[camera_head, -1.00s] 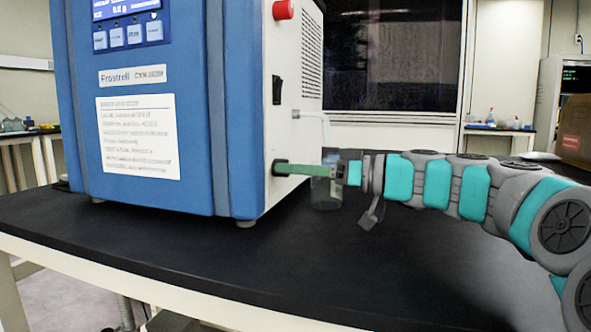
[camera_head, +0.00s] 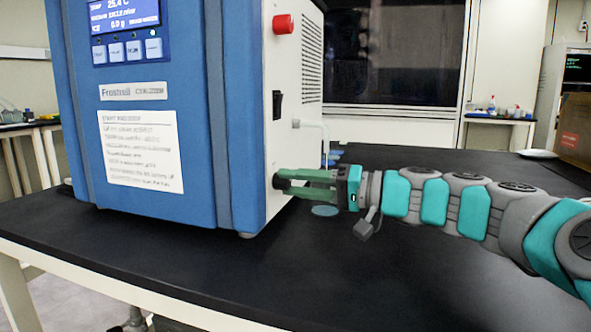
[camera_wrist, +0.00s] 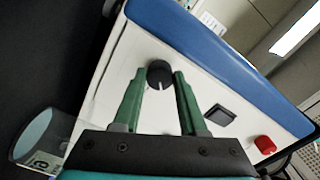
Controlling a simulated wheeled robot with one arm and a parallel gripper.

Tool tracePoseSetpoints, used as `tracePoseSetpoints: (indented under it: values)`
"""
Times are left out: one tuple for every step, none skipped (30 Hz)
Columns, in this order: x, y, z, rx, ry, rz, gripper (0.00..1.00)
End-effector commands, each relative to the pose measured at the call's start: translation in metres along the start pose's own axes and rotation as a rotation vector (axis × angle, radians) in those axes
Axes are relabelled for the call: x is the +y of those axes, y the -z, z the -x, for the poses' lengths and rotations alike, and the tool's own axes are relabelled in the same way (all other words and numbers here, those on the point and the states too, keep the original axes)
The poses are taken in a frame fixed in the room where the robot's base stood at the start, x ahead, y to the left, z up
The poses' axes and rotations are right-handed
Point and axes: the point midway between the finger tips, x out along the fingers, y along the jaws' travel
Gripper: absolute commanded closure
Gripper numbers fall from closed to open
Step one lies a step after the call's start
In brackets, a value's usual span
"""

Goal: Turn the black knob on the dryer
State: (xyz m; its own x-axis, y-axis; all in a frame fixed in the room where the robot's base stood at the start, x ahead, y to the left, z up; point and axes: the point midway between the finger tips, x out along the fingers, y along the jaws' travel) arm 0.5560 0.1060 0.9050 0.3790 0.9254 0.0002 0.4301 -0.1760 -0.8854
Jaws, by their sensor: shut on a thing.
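The dryer (camera_head: 150,120) is a blue and white cabinet on a black bench. Its black knob (camera_wrist: 158,73) is round with a white mark and sits on the white side panel, low near the blue front. My gripper (camera_wrist: 164,74) has green fingers, one on each side of the knob, shut on it. In the head view my gripper (camera_head: 281,180) reaches the side panel from the right, and its fingers largely hide the knob. The gripper appears rolled, with both fingers showing one above the other.
A black switch (camera_head: 277,105) and a red button (camera_head: 283,24) are above the knob on the same panel. A clear container (camera_wrist: 35,135) stands beside my gripper, with a thin tube on the panel behind. The bench (camera_head: 400,285) is clear in front.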

Motion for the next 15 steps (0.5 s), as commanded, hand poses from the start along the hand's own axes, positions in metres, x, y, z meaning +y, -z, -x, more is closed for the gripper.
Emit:
tracePoseSetpoints:
  values:
    - [-0.0049,0.0021,-0.0001,-0.001,0.001,-0.046,1.00]
    - [-0.0050,0.0023,0.0000,-0.001,0.001,-0.075,1.00]
    - [-0.0050,0.0027,0.0001,0.000,0.001,-0.113,1.00]
    - [-0.0048,0.0029,0.0001,0.001,0.000,-0.142,1.00]
    - [-0.0047,0.0029,0.0001,0.001,-0.001,-0.169,1.00]
    - [-0.0047,0.0033,0.0002,0.002,-0.001,-0.205,1.00]
    - [-0.0047,0.0035,0.0003,0.002,-0.001,-0.233,1.00]
    - [-0.0047,0.0037,0.0005,0.003,0.000,-0.261,1.00]
    - [-0.0046,0.0036,0.0005,0.003,0.000,-0.295,1.00]
    - [-0.0045,0.0033,0.0005,0.002,0.000,-0.320,1.00]
    - [-0.0042,0.0031,0.0004,0.001,-0.001,-0.346,1.00]
    - [-0.0041,0.0026,0.0001,0.001,-0.001,-0.378,1.00]
    - [-0.0039,0.0023,0.0000,0.000,-0.001,-0.400,1.00]
    - [-0.0037,0.0021,0.0000,0.000,-0.001,-0.423,1.00]
    - [-0.0035,0.0018,-0.0001,-0.001,0.000,-0.450,1.00]
